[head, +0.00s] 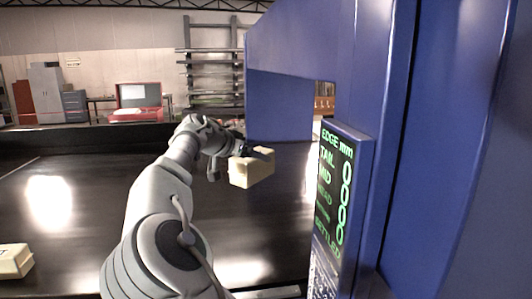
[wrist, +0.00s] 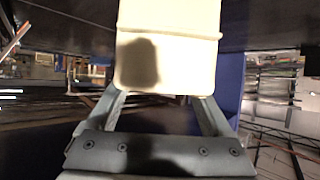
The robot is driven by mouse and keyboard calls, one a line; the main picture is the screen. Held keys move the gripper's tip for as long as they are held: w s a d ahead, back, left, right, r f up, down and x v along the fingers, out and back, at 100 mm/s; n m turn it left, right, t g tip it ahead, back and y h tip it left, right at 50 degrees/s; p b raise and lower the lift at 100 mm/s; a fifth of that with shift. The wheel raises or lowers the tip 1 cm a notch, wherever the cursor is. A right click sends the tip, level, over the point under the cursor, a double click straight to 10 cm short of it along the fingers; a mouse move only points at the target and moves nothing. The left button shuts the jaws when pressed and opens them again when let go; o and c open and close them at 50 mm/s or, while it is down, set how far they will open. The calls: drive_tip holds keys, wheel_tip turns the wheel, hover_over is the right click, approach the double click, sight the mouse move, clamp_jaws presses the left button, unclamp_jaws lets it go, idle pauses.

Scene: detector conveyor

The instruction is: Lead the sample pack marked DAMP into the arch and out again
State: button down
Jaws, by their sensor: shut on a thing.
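A cream sample pack (head: 251,170) is held by my gripper (head: 258,153) just left of the blue arch (head: 290,45), in front of its opening. No marking can be read on the held pack in either view. In the wrist view the pack (wrist: 195,55) fills the top middle, between the two fingers of my gripper (wrist: 160,98), which is shut on it. The pack appears to be above the dark belt; I cannot tell whether it touches it. The arch's display (head: 335,190) shows green text with "EDGE mm" and a column of zeros.
Another cream pack (head: 14,261) lies on the belt at the lower left, its marking mostly cut off. The dark conveyor belt (head: 80,225) is clear between it and my arm. The arch's near post and display stand close on the right. Shelves and cabinets are far behind.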

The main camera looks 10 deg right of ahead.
drive_tip(key=a, duration=1.3)
drive_tip(key=shift+s, duration=0.25)
drive_tip(key=shift+s+a, duration=0.1)
drive_tip(key=shift+a, duration=0.1)
